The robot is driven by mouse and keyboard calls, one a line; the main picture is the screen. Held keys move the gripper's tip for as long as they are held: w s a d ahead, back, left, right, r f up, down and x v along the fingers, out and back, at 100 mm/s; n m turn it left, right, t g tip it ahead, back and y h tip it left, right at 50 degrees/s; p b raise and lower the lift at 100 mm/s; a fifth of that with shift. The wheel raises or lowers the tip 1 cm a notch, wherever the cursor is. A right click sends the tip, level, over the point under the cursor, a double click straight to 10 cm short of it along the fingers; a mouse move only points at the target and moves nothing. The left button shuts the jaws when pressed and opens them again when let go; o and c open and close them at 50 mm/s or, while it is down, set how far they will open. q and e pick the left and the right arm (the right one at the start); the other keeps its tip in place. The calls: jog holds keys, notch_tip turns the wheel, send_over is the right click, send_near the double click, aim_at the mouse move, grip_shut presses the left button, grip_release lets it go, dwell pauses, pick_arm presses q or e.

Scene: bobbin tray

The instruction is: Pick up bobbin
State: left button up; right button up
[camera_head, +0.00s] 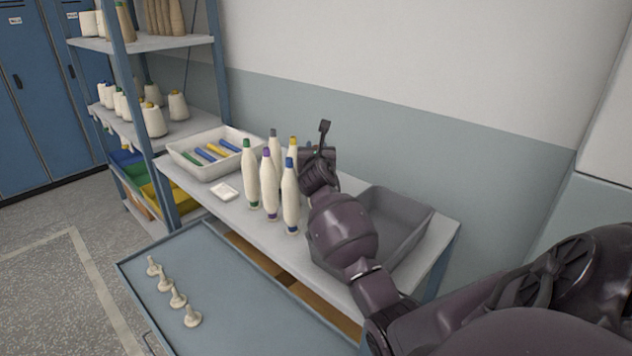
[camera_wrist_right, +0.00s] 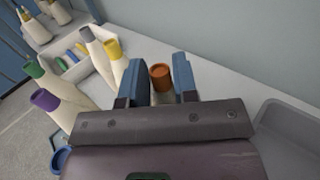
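My right gripper (camera_head: 319,170) is over the shelf table among the bobbins, its fingertips hidden in the head view. In the right wrist view its two blue fingers (camera_wrist_right: 162,80) stand on either side of a bobbin with an orange-brown top (camera_wrist_right: 162,77). They look close to its sides, but I cannot tell whether they press on it. Cream bobbins with green (camera_head: 251,175), purple (camera_head: 269,185), blue (camera_head: 290,196), grey (camera_head: 273,146) and yellow (camera_head: 293,150) tops stand upright left of the gripper. My left gripper is not in view.
A grey bin (camera_head: 405,232) stands right of the gripper, partly behind my arm. A white tray (camera_head: 184,163) with coloured tubes and a small white block (camera_head: 224,191) are at left. A blue cart top (camera_head: 235,300) with several small pegs is in front. A rack (camera_head: 165,190) stands far left.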

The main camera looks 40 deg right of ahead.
grip_shut()
jog(key=shift+r, duration=0.1)
